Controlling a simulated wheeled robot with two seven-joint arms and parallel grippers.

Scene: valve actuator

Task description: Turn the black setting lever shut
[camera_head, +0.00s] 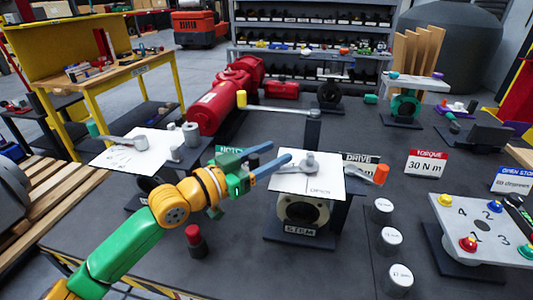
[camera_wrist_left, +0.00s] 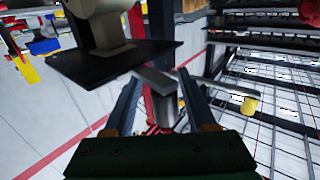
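No lever looks clearly black. A grey lever hub (camera_head: 310,163) sits on a white plate (camera_head: 322,185) over the STEM unit (camera_head: 303,212). Behind it, a long grey bar (camera_head: 280,109) runs left from a dark post (camera_head: 313,130) to a yellow knob (camera_head: 241,98). My left gripper (camera_head: 281,152) is open, its fingertips at the white plate's left edge, close to the hub; contact cannot be told. In the left wrist view, my open fingers (camera_wrist_left: 162,90) frame a grey bar-like piece (camera_wrist_left: 158,79), with a yellow knob (camera_wrist_left: 248,105) to its right. My right gripper is out of view.
Another white plate (camera_head: 115,158) with a grey lever (camera_head: 128,141) stands left. An orange knob (camera_head: 381,173) is right of the STEM unit. Several grey cylinders (camera_head: 390,239) and a numbered panel (camera_head: 485,215) stand right. A red-black button (camera_head: 195,238) stands near my arm.

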